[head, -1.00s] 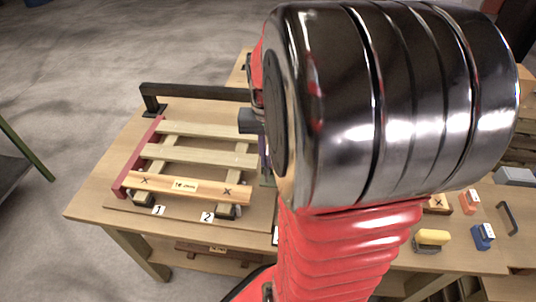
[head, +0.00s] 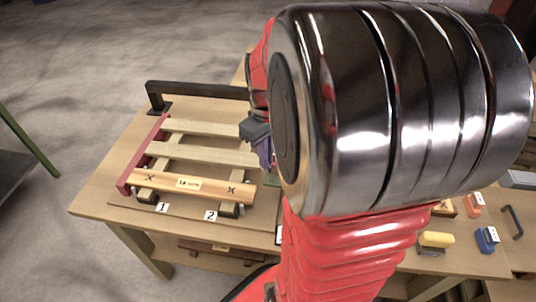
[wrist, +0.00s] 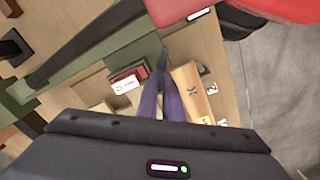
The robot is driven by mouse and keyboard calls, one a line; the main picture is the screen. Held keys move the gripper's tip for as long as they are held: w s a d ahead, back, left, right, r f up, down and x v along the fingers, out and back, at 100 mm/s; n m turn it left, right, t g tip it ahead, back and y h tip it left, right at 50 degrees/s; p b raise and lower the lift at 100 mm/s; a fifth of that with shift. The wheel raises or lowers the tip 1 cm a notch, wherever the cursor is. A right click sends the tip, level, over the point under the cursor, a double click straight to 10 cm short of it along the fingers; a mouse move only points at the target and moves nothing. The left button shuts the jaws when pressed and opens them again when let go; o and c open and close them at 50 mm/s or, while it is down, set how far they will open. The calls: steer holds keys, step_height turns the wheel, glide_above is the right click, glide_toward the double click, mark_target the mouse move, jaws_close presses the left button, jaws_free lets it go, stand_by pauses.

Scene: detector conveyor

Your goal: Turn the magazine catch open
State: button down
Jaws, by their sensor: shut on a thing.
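My gripper (wrist: 164,78) shows in the wrist view with its two purple fingers close together. They are shut on a thin dark piece at their tips, which appears to be the magazine catch (wrist: 163,59); the fingers hide most of it. In the head view my gripper (head: 267,158) is at the right end of the slatted wooden rack, mostly behind my arm. The rack's front bar (head: 206,187) is pale orange wood with X marks and a label. The same bar stands close beside the fingers in the wrist view (wrist: 192,92).
A red block with a white label (wrist: 125,78) lies beside the fingers, near a green rail (wrist: 95,72). A black handle frame (head: 195,88) stands behind the rack. Yellow (head: 436,239) and blue (head: 487,238) items lie on the right of the bench.

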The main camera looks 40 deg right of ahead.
steer(key=n, duration=0.6)
steer(key=shift+s+a+n, duration=0.15)
steer(key=shift+a+n, duration=0.25)
steer(key=c, duration=1.9)
jaws_free()
steer(key=shift+r, duration=0.15)
step_height(320, 180, up, 14)
steer(key=shift+f, duration=0.25)
